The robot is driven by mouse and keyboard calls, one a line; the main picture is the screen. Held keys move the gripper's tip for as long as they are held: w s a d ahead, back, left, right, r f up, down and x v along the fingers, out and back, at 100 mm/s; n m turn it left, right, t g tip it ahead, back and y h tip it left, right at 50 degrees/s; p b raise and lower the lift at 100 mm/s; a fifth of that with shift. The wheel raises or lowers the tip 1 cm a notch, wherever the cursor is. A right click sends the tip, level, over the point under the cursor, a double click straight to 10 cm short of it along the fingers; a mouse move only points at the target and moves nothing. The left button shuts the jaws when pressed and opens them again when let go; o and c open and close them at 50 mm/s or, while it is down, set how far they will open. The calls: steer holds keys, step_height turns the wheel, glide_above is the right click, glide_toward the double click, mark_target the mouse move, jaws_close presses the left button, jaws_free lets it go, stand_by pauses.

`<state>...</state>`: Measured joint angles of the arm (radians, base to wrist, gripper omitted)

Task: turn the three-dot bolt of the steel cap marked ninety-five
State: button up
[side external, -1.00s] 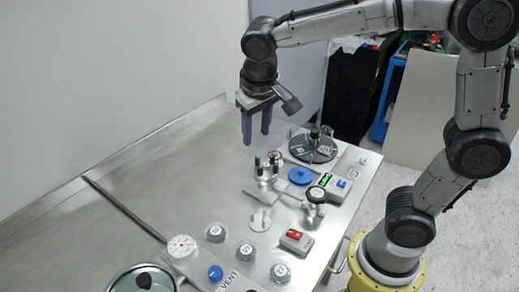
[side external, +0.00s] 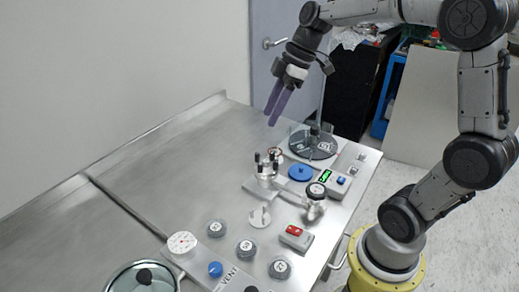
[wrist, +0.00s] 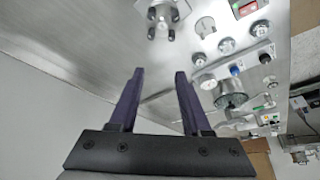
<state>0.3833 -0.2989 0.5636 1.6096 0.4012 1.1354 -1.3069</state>
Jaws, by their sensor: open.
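Three clear-and-steel round caps with dark markings stand in a row at the front of the steel bench: a left cap (side external: 216,229), a middle cap (side external: 246,251) and a right cap (side external: 280,269). They also show in the wrist view, one of them near the middle of the row (wrist: 227,45). The markings and bolt dots are too small to read, so I cannot tell which is ninety-five. My gripper (side external: 272,118) is open and empty, tilted, above the bench's far part. Its two purple fingers (wrist: 158,95) are apart in the wrist view, with nothing between them.
A steel fixture with dark-topped posts (side external: 265,181) stands mid-bench, near a blue disc (side external: 301,174). A dark round carousel (side external: 313,150) is at the back. A red switch box (side external: 296,238), gauge (side external: 181,243) and glass lid (side external: 125,277) are nearer. The bench's left is clear.

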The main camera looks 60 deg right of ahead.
mark_target(258, 153)
steer(key=shift+m, duration=0.5)
steer(key=d+x, duration=0.1)
steer(key=x, duration=0.3)
steer(key=d+x, duration=0.1)
steer(key=x, duration=0.3)
steer(key=d+f+x, duration=0.1)
steer(key=x, duration=0.4)
steer(key=shift+r, duration=0.1)
jaws_close()
